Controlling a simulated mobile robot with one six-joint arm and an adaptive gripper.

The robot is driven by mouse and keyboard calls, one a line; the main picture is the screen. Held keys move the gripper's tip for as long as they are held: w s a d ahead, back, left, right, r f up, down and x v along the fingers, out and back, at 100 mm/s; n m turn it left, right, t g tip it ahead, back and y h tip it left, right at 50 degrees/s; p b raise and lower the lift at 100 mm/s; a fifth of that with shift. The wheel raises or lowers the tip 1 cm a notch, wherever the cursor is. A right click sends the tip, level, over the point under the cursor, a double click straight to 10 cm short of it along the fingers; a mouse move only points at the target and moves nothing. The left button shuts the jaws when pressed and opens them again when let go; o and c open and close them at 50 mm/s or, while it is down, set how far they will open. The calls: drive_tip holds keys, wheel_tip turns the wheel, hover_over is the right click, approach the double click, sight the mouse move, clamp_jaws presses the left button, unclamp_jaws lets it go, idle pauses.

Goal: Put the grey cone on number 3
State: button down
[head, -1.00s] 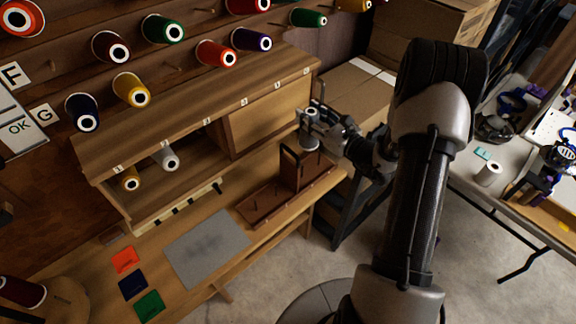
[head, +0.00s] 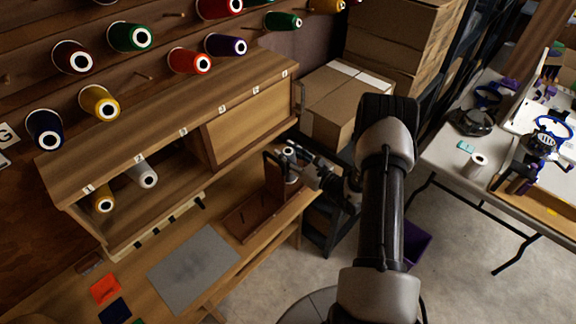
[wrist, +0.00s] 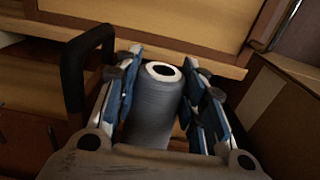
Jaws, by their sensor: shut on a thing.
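The grey cone (wrist: 150,112) stands upright between the two fingers of my gripper (wrist: 163,62) in the wrist view. My gripper is shut on it. In the head view my gripper (head: 291,165) and the cone are small, beside the black handle of the brown peg rack (head: 240,222). I cannot tell whether the cone touches the rack. The number 3 label (head: 183,131) is on the top front edge of the wooden shelf. The open bay below it shows no cone in its visible part.
A yellow cone (head: 103,201) sits under label 1 and a white cone (head: 144,174) under label 2. A wooden panel (head: 250,120) closes the shelf's right part. A grey mat (head: 193,268) lies on the bench. Cardboard boxes (head: 345,100) stand behind my gripper.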

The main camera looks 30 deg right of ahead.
drive_tip(key=shift+f+b, duration=0.55)
drive_tip(key=shift+f, duration=1.5)
drive_tip(key=shift+f, duration=0.15)
drive_tip(key=c, duration=1)
unclamp_jaws()
drive_tip(key=shift+c, duration=0.2)
